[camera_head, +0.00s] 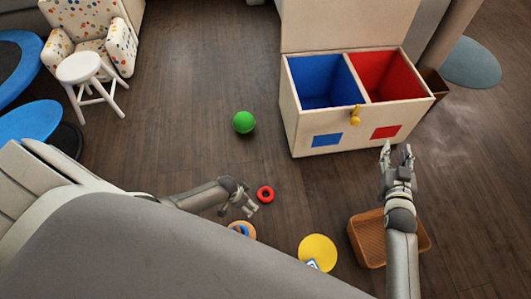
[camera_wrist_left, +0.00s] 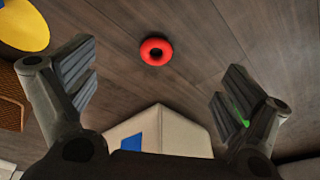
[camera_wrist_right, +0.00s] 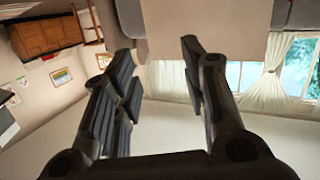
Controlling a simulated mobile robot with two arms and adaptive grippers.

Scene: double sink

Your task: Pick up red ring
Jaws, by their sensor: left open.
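A red ring (camera_head: 265,194) lies on the dark wood floor near the middle of the head view. My left gripper (camera_head: 247,201) is just to the left of the ring, apart from it. In the left wrist view the ring (camera_wrist_left: 156,51) shows beyond and between the two spread fingers of my left gripper (camera_wrist_left: 156,92), with nothing held. My right gripper (camera_head: 398,152) is open and empty, over the front right of the toy chest. In the right wrist view, the fingers of my right gripper (camera_wrist_right: 165,85) stand apart with nothing between them.
A toy chest (camera_head: 297,119) with blue and red compartments stands open at the upper right. A green ball (camera_head: 243,122) lies above the ring. A yellow disc (camera_head: 318,250) and a brown basket (camera_head: 361,244) are at the lower right.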

